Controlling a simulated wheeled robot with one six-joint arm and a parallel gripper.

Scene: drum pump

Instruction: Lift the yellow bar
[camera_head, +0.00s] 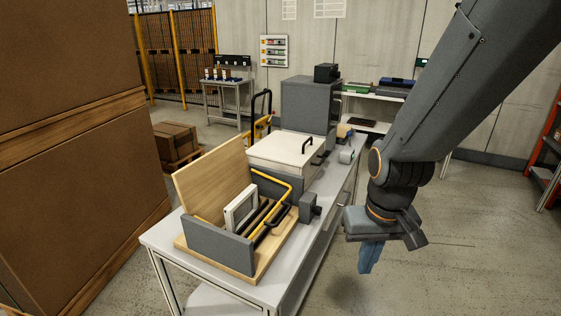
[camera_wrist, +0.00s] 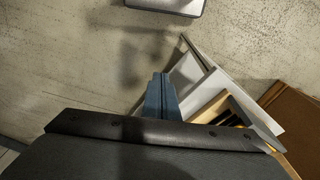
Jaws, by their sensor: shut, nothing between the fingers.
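A yellow bar (camera_head: 284,188) runs along the top of a grey and wooden fixture on the bench and bends down at its near right end. In the wrist view a small piece of yellow (camera_wrist: 241,124) shows inside the fixture at the lower right, mostly hidden by my wrist. My gripper (camera_head: 370,257) hangs pointing down to the right of the bench, over the floor and apart from the bar. Its blue fingers are together and hold nothing; they also show in the wrist view (camera_wrist: 161,96).
The fixture has a raised wooden board (camera_head: 210,180), a white frame (camera_head: 241,208) and a black handle (camera_head: 280,215). A white lidded box (camera_head: 284,151) and a grey cabinet (camera_head: 309,105) stand farther along the bench (camera_head: 165,241). Tall brown boxes (camera_head: 70,190) are left. Floor right of the bench is clear.

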